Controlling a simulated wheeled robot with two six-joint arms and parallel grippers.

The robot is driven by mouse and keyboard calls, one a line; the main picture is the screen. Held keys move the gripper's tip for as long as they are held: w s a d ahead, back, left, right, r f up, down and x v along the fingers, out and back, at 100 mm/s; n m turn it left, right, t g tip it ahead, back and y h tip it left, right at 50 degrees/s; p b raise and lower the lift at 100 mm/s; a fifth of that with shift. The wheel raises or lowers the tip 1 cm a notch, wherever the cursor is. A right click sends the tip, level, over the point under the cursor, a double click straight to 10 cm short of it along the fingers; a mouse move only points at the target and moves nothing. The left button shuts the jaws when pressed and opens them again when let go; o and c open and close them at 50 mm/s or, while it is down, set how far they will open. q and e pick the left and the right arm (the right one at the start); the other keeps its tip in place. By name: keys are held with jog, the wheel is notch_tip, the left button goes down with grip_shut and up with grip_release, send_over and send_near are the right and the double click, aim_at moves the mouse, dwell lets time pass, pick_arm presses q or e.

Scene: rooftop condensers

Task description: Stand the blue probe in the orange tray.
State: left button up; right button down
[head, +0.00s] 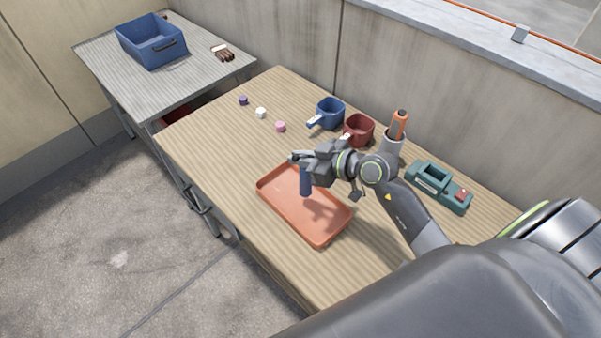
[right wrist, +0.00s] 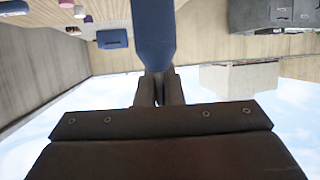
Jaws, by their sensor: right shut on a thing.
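The blue probe (head: 306,184) hangs upright below my right gripper (head: 304,162), with its lower end over the inside of the orange tray (head: 325,236). I cannot tell whether that end touches the tray floor. The right gripper is shut on the probe's upper part. In the right wrist view the probe (right wrist: 153,35) runs out from between the fingers (right wrist: 158,88). The tray lies flat on the wooden table and holds nothing else that I can see. My left gripper is not in view.
Behind the arm stand a blue scoop (head: 330,112), a red scoop (head: 359,129), a grey cup (head: 392,148) with an orange-handled tool, and a green device (head: 438,187). Several small caps (head: 261,113) lie further left. A blue bin (head: 151,44) sits on a side table. The table left of the tray is clear.

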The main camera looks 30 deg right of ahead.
aim_at(301, 169)
jog(key=shift+f+b, duration=0.45)
jog(key=shift+f, duration=1.5)
jog(key=c, duration=1.6)
grip_release()
jog(key=shift+f, duration=0.15)
jog(key=shift+o, duration=0.2)
jog(key=p+v, duration=0.1)
jog(key=v, duration=1.1)
